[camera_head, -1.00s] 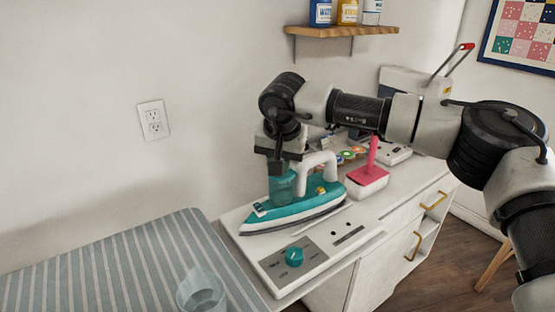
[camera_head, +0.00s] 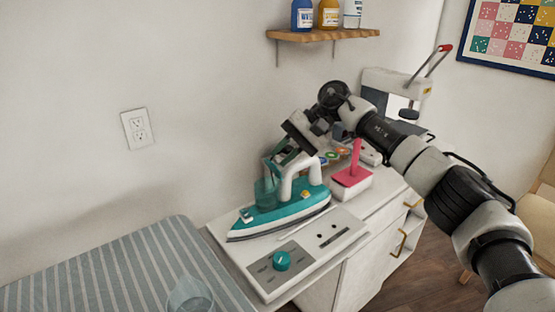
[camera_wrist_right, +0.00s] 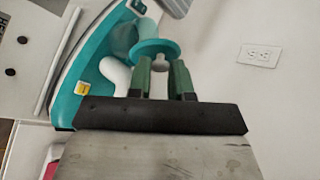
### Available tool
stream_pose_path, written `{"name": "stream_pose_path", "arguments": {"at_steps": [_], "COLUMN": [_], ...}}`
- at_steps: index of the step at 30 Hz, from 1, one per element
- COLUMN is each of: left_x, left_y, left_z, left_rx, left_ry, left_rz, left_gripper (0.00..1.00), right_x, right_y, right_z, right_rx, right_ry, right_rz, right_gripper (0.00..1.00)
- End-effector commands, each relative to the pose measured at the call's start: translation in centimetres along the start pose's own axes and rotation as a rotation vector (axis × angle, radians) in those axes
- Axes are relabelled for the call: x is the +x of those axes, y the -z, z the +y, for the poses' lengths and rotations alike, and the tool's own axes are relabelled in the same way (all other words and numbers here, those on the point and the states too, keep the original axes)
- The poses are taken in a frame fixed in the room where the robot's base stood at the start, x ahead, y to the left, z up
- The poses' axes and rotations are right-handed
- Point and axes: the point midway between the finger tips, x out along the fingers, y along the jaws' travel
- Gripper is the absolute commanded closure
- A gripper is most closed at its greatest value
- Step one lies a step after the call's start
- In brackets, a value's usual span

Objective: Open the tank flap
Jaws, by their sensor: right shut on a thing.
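The teal and white iron (camera_head: 290,208) rests on the white base plate on the cabinet, its tip toward the left. Its translucent tank (camera_head: 264,192) is at the front of the white handle. My right gripper (camera_head: 272,160) reaches in at a slant from the upper right, just above the tank. In the right wrist view its two green fingers (camera_wrist_right: 161,68) close on the tank flap, a teal round piece (camera_wrist_right: 154,47) with a pale part between the fingers. The flap looks raised at a tilt; how far is partly hidden by the gripper. My left gripper is not in view.
A teal dial (camera_head: 282,261) sits on the base plate. A white box with a pink handle (camera_head: 352,177) stands right of the iron. A striped ironing board (camera_head: 110,265) with a clear cup (camera_head: 190,296) is at the left. The wall is close behind.

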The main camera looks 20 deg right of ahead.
Motion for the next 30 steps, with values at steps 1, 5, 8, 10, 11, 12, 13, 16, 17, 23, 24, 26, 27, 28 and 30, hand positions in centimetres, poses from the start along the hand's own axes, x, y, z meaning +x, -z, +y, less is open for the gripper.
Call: {"name": "stream_pose_path", "arguments": {"at_steps": [1,5,8,10,11,12,13,16,17,23,24,26,27,28,30], "left_x": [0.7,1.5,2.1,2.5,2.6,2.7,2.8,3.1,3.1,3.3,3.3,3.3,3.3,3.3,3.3], "left_y": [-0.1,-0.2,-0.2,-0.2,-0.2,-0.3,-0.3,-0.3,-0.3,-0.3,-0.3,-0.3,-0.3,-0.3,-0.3], "left_z": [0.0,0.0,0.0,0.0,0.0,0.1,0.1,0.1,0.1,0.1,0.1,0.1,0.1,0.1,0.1], "left_rx": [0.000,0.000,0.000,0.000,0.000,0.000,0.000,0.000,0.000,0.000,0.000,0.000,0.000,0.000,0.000], "left_ry": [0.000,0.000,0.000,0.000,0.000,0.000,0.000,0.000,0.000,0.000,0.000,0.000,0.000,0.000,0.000], "left_rz": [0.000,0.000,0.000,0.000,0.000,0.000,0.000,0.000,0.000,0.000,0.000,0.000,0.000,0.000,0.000], "left_gripper": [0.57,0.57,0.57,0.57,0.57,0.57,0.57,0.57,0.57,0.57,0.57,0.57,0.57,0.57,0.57], "right_x": [0.1,-0.2,-0.4,-0.5,-0.6,-0.6,-0.6,-0.7,-0.8,-0.9,-0.9,-0.9,-0.9,-0.9,-0.9], "right_y": [0.4,0.8,1.1,1.3,1.3,1.4,1.4,1.5,1.5,1.6,1.6,1.6,1.6,1.6,1.6], "right_z": [0.4,0.7,0.8,0.9,1.0,1.0,1.0,1.1,1.1,1.2,1.2,1.2,1.2,1.1,1.1], "right_rx": [0.014,0.040,0.056,0.065,0.069,0.073,0.076,0.085,0.086,0.094,0.094,0.095,0.095,0.095,0.095], "right_ry": [0.029,0.091,0.133,0.156,0.165,0.177,0.184,0.202,0.206,0.222,0.223,0.224,0.224,0.223,0.223], "right_rz": [-0.028,-0.097,-0.141,-0.167,-0.176,-0.189,-0.197,-0.219,-0.224,-0.241,-0.242,-0.243,-0.243,-0.243,-0.243], "right_gripper": [1.00,1.00,1.00,1.00,1.00,1.00,1.00,1.00,1.00,1.00,1.00,1.00,1.00,1.00,1.00]}}
